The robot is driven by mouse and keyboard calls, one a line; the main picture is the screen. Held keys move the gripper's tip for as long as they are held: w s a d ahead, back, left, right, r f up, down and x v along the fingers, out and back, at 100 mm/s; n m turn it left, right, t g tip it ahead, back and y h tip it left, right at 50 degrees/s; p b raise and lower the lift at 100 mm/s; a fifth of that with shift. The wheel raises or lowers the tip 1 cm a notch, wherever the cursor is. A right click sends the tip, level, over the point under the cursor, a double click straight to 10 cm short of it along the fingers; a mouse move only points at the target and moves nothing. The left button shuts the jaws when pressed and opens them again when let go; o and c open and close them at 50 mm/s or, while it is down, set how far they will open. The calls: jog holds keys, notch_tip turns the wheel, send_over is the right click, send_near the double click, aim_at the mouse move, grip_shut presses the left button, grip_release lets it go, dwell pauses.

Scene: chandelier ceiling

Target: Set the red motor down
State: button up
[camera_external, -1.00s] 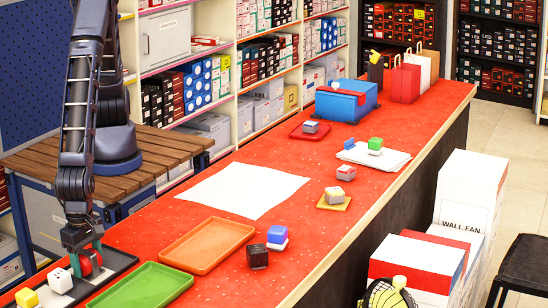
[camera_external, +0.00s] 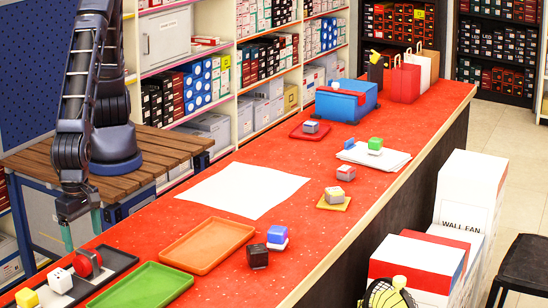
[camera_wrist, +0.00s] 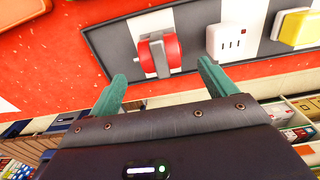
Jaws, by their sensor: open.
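The red motor (camera_external: 87,264), red with a pale grey middle, rests on the dark tray (camera_external: 111,262) at the near left of the counter. In the wrist view the red motor (camera_wrist: 159,54) lies on a white stripe of the tray, just beyond my fingertips. My gripper (camera_external: 82,228) is above and a little behind the motor, clear of it. In the wrist view the two green fingers of my gripper (camera_wrist: 161,80) are spread apart with nothing between them.
A white block (camera_external: 60,280) and a yellow block (camera_external: 27,297) stand in line with the motor. A green tray (camera_external: 143,287) and an orange tray (camera_external: 207,245) are empty beside it. A blue and white block stack (camera_external: 277,238) stands to the right. A white sheet (camera_external: 243,190) lies mid-counter.

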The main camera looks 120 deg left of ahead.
aim_at(87, 252)
notch_tip(87, 252, up, 4)
jog(key=shift+r, duration=0.1)
jog(key=w+a+r+n+t, duration=0.1)
jog(key=a+r+n, duration=0.45)
jog(key=a, duration=0.45)
jog(key=w+a+r+n, duration=0.1)
jog(key=a+r+n, duration=0.4)
jog(key=a+r, duration=0.3)
jog(key=w+a+r+n+t, duration=0.15)
jog(key=a+r+n, duration=0.35)
jog(key=a, duration=0.6)
jog(key=s+a+r+n+t, duration=0.1)
jog(key=s+a+r+n, duration=0.1)
jog(key=s+a+n, duration=0.7)
jog(key=s+a+r+n+t, duration=0.1)
jog(key=s+a+r+n, duration=0.2)
jog(key=s+a+n, duration=0.6)
jog(key=a+n, duration=0.2)
jog(key=a, duration=0.4)
jog(key=shift+a+r, duration=0.25)
jog(key=shift+r, duration=0.05)
jog(key=shift+s+n, duration=0.1)
jog(key=shift+n, duration=0.15)
